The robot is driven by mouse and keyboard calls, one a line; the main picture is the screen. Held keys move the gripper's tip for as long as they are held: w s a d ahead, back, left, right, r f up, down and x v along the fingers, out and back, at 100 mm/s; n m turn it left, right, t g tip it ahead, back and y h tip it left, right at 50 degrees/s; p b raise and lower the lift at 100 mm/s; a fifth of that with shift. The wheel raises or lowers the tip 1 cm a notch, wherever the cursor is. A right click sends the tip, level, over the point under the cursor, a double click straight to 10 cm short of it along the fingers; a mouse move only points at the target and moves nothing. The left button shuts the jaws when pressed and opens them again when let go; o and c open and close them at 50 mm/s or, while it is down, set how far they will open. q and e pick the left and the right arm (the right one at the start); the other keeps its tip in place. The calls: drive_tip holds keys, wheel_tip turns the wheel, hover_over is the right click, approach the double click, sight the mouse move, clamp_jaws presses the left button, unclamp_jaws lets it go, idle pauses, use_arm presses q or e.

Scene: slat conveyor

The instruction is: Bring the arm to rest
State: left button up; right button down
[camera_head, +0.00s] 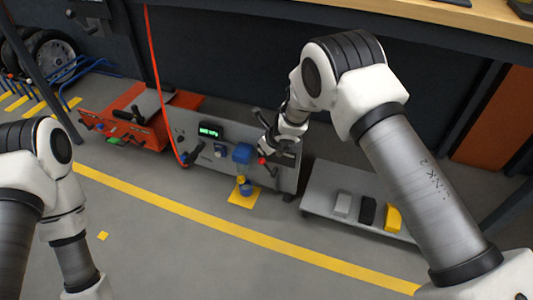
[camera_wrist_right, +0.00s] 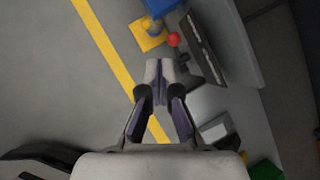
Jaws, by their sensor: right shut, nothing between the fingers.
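My right gripper (camera_head: 270,150) hangs in front of the grey panel unit (camera_head: 288,178), near its right half. In the right wrist view its fingertips (camera_wrist_right: 160,70) are together with nothing between them. A red knob (camera_head: 262,161) shows close by the gripper in the head view. In the wrist view the red knob (camera_wrist_right: 174,40) is apart from the fingertips, beyond them. My right arm reaches in from the right, bent at the elbow. My left arm shows at the lower left of the head view, and its gripper is out of the picture.
The panel has a lit green display (camera_head: 210,131) and a blue box (camera_head: 242,153). A yellow floor plate (camera_head: 240,200) lies before it. A low grey platform (camera_head: 318,190) at right bears grey, black and yellow blocks. A red hose (camera_head: 152,70) hangs at left.

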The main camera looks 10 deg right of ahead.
idle(0.5)
drive_tip(key=s+d+f+m+g, duration=0.2)
drive_tip(key=s+f+m, duration=0.25)
drive_tip(key=s, duration=0.45)
drive_tip(key=s+d+f+m+g, duration=0.2)
drive_tip(key=s+f+m, duration=0.25)
drive_tip(key=s, duration=0.45)
drive_tip(key=s+d+f+m+g, duration=0.15)
drive_tip(key=s+f+m, duration=0.3)
drive_tip(key=s, duration=0.45)
drive_tip(key=s+d+r+m+g+h, duration=0.1)
drive_tip(key=s+d+m, duration=0.1)
drive_tip(key=s+m, duration=0.8)
drive_tip(key=s+d+r+m+h, duration=0.1)
drive_tip(key=s+d+m, duration=0.1)
drive_tip(key=s+m, duration=0.85)
drive_tip(key=w+r+m+p, duration=0.1)
drive_tip(key=r+m+p, duration=0.3)
drive_tip(key=r+p, duration=1.3)
drive_tip(key=w+d+r+m+p, duration=0.1)
drive_tip(key=r+m+p, duration=0.3)
drive_tip(key=r+p, duration=1.3)
drive_tip(key=shift+w+d+r+m, duration=0.15)
drive_tip(key=shift+w+r+m, duration=0.2)
drive_tip(key=shift+w, duration=0.45)
